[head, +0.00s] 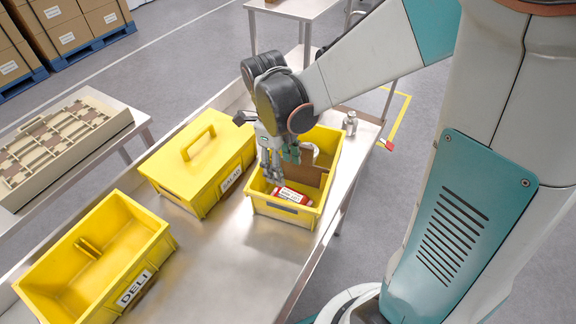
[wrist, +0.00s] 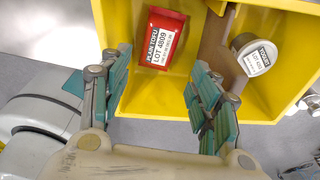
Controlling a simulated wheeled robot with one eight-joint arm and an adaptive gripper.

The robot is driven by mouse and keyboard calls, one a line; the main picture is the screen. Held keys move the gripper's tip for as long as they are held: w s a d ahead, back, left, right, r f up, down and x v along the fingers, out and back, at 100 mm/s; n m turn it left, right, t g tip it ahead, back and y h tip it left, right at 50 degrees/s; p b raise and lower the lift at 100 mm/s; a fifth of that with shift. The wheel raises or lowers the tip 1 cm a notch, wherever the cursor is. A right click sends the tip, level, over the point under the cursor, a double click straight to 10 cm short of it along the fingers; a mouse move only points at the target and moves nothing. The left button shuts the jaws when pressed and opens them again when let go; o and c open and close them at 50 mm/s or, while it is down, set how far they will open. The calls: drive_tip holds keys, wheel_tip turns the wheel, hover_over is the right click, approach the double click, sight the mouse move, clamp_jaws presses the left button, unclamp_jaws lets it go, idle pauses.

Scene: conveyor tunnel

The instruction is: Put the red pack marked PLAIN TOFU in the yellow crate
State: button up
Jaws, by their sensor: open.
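The red pack (head: 290,197) lies in the front part of a small yellow crate (head: 285,213). In the wrist view the red pack (wrist: 160,36) shows a white label reading PLAIN TOFU, LOT 4809. A brown divider (head: 298,166) splits this crate (wrist: 258,108). A round tin (wrist: 254,56) with a white label is on the other side of the divider. My gripper (head: 279,167) is open and empty over the crate. In the wrist view the fingers (wrist: 160,72) are spread with the pack between and beyond the tips, apart from them.
An open, empty yellow crate (head: 60,249) labelled DELI stands at the front left of the metal counter (head: 215,259). A lidded yellow crate (head: 177,167) with a handle stands between the two. A small metal shaker (head: 350,122) stands behind the small crate. A beige compartment tray (head: 50,160) is on the left table.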

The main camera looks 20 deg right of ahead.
drive_tip(key=s+r+n+t, duration=0.4)
drive_tip(key=r+n, duration=0.2)
drive_tip(key=n, duration=0.8)
drive_tip(key=s+d+r+n+t+y, duration=0.1)
drive_tip(key=s+r+n+t, duration=0.3)
drive_tip(key=n, duration=1)
wheel_tip(320, 180, up, 3)
drive_tip(key=shift+s+f+n, duration=0.2)
drive_tip(key=shift+n, duration=0.1)
drive_tip(key=shift+f+b, duration=0.6)
drive_tip(key=shift+f, duration=0.05)
